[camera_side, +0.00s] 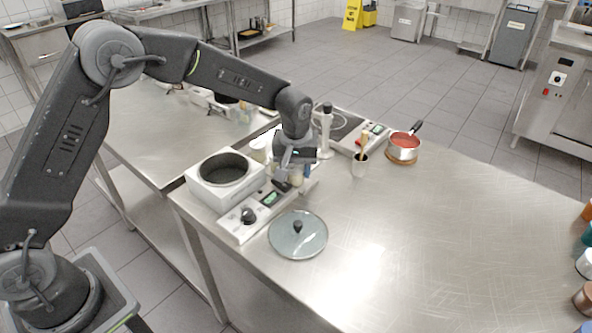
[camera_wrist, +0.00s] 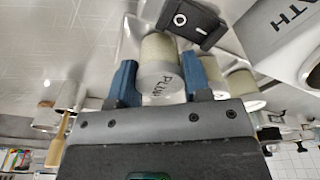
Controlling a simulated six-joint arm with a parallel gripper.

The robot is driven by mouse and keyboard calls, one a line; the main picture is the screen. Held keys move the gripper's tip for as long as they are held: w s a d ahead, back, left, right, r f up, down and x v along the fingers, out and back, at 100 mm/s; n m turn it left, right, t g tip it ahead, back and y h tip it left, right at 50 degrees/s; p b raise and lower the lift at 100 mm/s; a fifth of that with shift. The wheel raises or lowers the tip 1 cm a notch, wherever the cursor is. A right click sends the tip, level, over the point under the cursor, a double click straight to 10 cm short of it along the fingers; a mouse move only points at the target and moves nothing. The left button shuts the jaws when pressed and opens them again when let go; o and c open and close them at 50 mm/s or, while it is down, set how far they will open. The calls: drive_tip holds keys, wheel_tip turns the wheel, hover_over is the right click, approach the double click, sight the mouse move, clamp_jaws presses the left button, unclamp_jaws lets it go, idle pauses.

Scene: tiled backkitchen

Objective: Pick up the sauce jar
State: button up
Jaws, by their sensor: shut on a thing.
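In the wrist view, a pale, round-topped sauce jar (camera_wrist: 160,82) stands between my gripper's two blue fingers (camera_wrist: 161,84). Dark lettering shows on its top, seemingly reading "PLUM". My gripper is shut on this jar. In the side view my gripper (camera_side: 296,176) is low over the steel counter, just right of the white bath unit (camera_side: 205,190). The jar is mostly hidden there by the fingers and wrist. I cannot tell whether its bottom touches what is below. More pale jars (camera_wrist: 243,90) show close to the right finger in the wrist view.
A glass lid (camera_side: 311,242) lies in front of the bath unit. Several containers (camera_side: 584,297) line the right edge. The counter's middle is clear.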

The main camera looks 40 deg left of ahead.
drive_tip(key=shift+r, duration=0.6)
drive_tip(key=r, duration=0.1)
drive_tip(key=a+r, duration=0.1)
drive_tip(key=r, duration=0.1)
drive_tip(key=shift+s+r, duration=0.15)
drive_tip(key=shift+r, duration=0.1)
drive_tip(key=s+a+r, duration=0.4)
drive_tip(key=a+r, duration=0.2)
drive_tip(key=a, duration=0.4)
drive_tip(key=s+f, duration=0.3)
drive_tip(key=s, duration=0.5)
drive_tip(key=shift+w+a+f, duration=0.1)
drive_tip(key=shift+w+f, duration=0.05)
drive_tip(key=shift+f, duration=1.65)
drive_tip(key=shift+w+a+f, duration=0.1)
drive_tip(key=shift+w+f, duration=0.05)
drive_tip(key=shift+f, duration=1.6)
drive_tip(key=shift+f, duration=0.2)
